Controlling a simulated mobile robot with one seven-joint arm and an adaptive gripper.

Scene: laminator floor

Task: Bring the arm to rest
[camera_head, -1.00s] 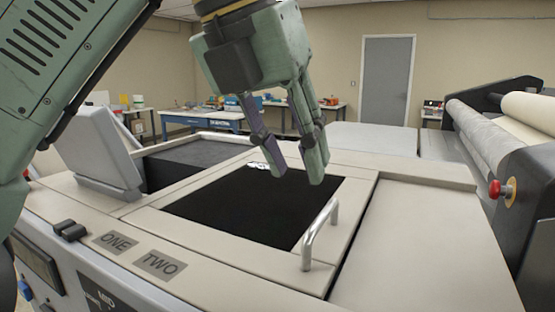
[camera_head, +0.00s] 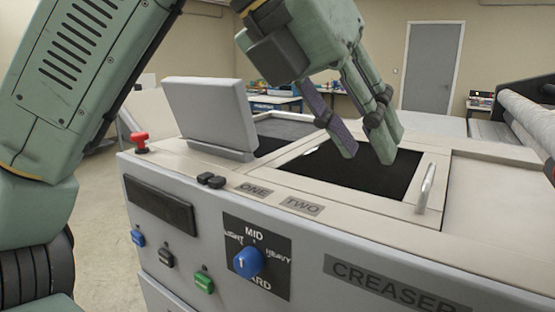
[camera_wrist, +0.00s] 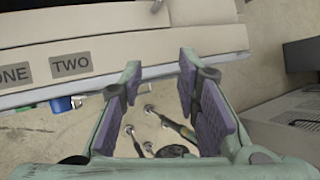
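My gripper (camera_head: 368,152) hangs at the end of my bent arm, tilted with its fingers down. In the head view it appears in front of the dark square well (camera_head: 345,175) of the creaser; its exact height is hard to judge. In the wrist view my gripper (camera_wrist: 158,80) is open, with purple pads apart and nothing between them. The floor and several dark rod-like things with round ends (camera_wrist: 175,128) show beyond the fingers; I cannot tell what these are.
The creaser (camera_head: 180,235) has a raised grey panel (camera_head: 210,113), a blue knob (camera_head: 247,262), a red button (camera_head: 140,140) and a metal handle (camera_head: 426,188). A roller machine (camera_head: 527,128) stands at right. A grey door (camera_head: 431,66) is behind.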

